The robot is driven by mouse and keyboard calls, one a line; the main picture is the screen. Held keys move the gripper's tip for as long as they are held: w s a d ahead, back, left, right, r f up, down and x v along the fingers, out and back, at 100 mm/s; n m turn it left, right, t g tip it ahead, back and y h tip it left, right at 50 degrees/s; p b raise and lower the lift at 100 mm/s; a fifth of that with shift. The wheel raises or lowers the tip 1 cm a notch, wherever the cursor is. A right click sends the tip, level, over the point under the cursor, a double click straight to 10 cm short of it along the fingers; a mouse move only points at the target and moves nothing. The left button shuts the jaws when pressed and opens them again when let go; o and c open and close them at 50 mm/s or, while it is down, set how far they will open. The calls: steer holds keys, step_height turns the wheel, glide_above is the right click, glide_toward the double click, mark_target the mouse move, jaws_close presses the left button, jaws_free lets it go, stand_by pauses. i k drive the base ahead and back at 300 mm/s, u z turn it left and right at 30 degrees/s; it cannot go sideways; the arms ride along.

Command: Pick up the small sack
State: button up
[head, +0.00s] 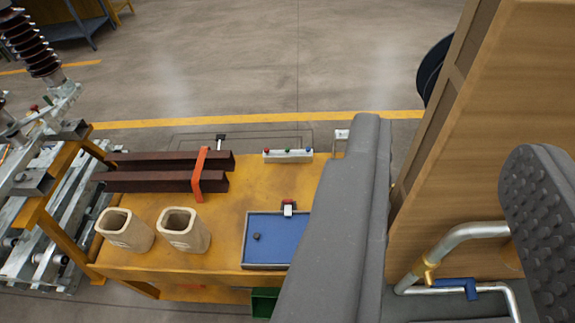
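Two beige, open-topped, soft-cornered containers that look like sacks stand upright on the yellow table. One sack (125,231) is at the table's left front corner. The other sack (184,230) is just right of it, a small gap apart. They look about equal in size, so I cannot tell which is the small one. My gripper (450,140) is large in the foreground at the right, its two grey fingers wide apart with nothing held between them. It is well right of both sacks. The left finger hides the table's right part.
The yellow table (225,222) also bears dark red beams (150,182) with an orange strap (200,172), a blue tray (272,240) and a button box (287,156). A metal frame with insulators (40,60) stands left. A wooden panel (465,150) and bent pipe (450,245) are right.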

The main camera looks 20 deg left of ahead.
mark_target(123, 229)
steer(key=z, duration=2.2)
steer(key=k, duration=2.8)
steer(key=u, duration=1.75)
